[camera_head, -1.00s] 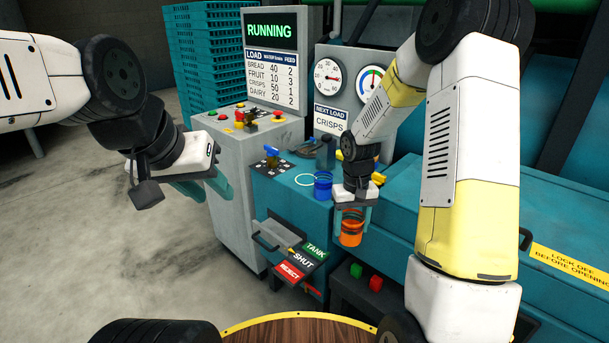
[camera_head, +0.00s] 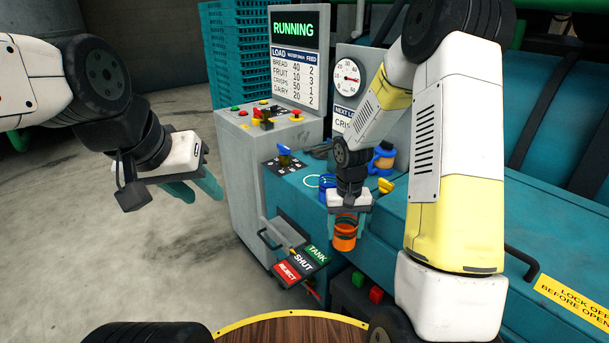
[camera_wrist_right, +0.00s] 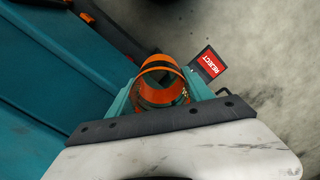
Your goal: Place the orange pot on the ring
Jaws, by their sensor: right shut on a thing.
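The orange pot (camera_head: 344,241) is held between the fingers of my right gripper (camera_head: 345,229), over the front edge of the teal bench. In the right wrist view the pot (camera_wrist_right: 158,68) shows its open mouth, with a teal finger on each side. The pale ring (camera_head: 311,181) lies on the bench top, behind and left of the pot, partly covered by a blue pot (camera_head: 325,183). My left gripper (camera_head: 200,190) is empty over the floor at the left, its fingers apart.
The blue pot stands beside the ring, close to my right wrist. A blue-handled control (camera_head: 285,152) is behind the ring. TANK, SHUT and REJECT labels (camera_head: 302,263) are below front.

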